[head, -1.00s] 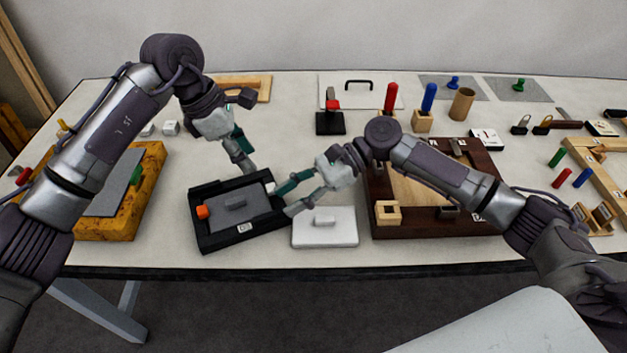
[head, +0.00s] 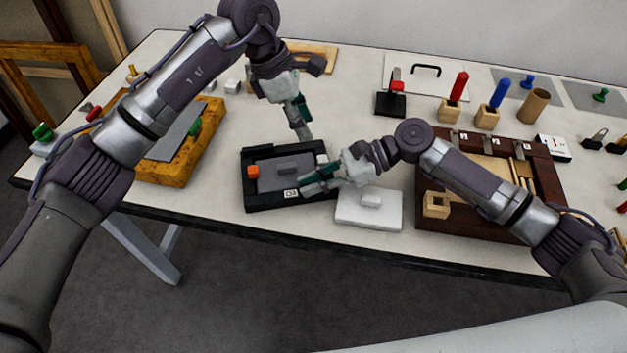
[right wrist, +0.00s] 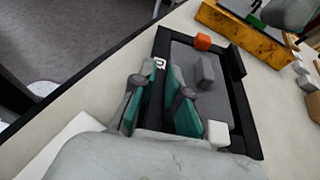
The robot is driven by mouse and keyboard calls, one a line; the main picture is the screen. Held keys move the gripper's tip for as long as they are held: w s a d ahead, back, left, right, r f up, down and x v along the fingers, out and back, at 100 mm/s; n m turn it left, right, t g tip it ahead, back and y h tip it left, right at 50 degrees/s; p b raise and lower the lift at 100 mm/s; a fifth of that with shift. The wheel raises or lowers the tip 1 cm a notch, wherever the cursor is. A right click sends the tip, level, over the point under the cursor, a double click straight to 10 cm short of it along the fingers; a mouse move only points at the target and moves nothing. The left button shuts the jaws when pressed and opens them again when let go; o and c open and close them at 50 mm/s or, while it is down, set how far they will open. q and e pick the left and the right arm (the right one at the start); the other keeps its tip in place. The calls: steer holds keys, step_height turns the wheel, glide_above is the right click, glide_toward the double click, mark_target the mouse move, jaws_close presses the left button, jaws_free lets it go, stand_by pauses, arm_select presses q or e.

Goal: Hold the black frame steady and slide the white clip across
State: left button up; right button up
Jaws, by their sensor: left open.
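The black frame (head: 262,206), with a grey panel inside, lies near the table's front edge. The white clip (head: 321,158) sits at its right side; it also shows in the right wrist view (right wrist: 217,133). An orange clip (head: 253,172) is at the opposite side. My left gripper (head: 303,132) points down by the frame's back wall, open; whether it touches is unclear. My right gripper (head: 306,184) is over the frame's front right part. In the right wrist view its teal fingers (right wrist: 157,92) are apart, on either side of the front wall near a white label (right wrist: 160,63).
A white block with a knob (head: 368,212) lies just right of the frame, under my right arm. A brown wooden tray (head: 470,228) is farther right, and a yellow board (head: 165,172) is left. Bare table lies between board and frame.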

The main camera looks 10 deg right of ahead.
mark_target(323, 161)
arm_select(q)
steer(key=shift+n, duration=0.4)
steer(key=c, duration=0.6)
steer(key=shift+d+n, duration=0.1)
steer(key=shift+n, duration=0.5)
jaws_close()
steer(key=d+m, duration=0.1)
steer(key=m, duration=1.1)
steer(key=d+m, duration=0.1)
steer(key=m, duration=1)
steer(key=s+m, duration=0.1)
steer(key=m, duration=1.1)
steer(key=shift+d+f+m+t, duration=0.15)
steer(key=shift+d+m+t, duration=0.15)
steer(key=shift+d+t, duration=0.1)
steer(key=x, duration=0.9)
steer(key=shift+a, duration=0.1)
